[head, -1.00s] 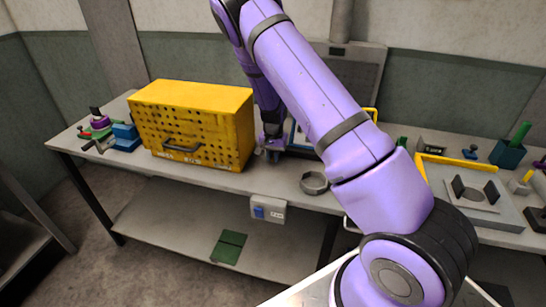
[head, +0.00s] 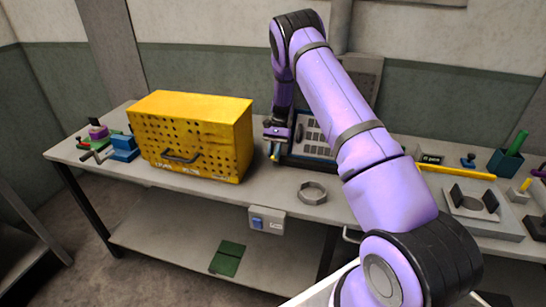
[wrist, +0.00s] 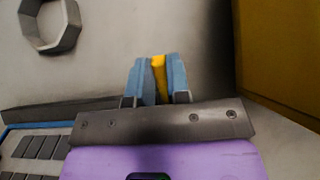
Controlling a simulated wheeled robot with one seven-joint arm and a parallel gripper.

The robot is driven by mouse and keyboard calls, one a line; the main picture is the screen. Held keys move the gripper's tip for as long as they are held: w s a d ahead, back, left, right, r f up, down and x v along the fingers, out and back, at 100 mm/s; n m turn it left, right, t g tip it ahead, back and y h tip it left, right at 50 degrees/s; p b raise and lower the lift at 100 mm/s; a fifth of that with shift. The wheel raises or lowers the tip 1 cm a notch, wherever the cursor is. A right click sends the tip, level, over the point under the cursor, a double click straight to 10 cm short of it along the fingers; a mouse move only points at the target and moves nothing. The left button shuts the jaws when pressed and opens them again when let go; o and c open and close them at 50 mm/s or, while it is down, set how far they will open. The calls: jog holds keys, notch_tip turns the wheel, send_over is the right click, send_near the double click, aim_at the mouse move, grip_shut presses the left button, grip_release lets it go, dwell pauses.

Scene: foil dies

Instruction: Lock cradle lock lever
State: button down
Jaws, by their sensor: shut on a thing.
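My gripper (head: 275,152) is just right of the yellow cabinet, in front of the keypad panel. In the wrist view its blue fingers (wrist: 157,80) are shut on a narrow yellow piece (wrist: 158,66). Its far end is hidden, and I cannot tell what it belongs to. At the right of the head view a grey fixture (head: 463,220) has two dark upright plates and a round disc between them, perhaps the cradle. A small yellow handle (head: 526,184) stands on a block beside it. I cannot tell whether it is the lock lever. My gripper is far from both.
The perforated yellow cabinet (head: 190,140) stands close left of my gripper. A grey hexagonal ring (head: 312,192) lies at the bench's front edge. The keypad panel (head: 318,143) is behind my gripper. A yellow bar (head: 457,172) and a teal holder (head: 505,160) are at right.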

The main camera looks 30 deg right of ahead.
jog(key=shift+w+d+r+g+y, duration=0.15)
jog(key=shift+d+g+y, duration=0.05)
jog(key=shift+g+y, duration=0.1)
dwell(0.4)
jog(key=c, duration=1.1)
grip_release()
jog(key=shift+w, duration=0.1)
jog(key=v, duration=1)
jog(key=shift+w+d+r, duration=0.2)
jog(key=shift+d, duration=0.05)
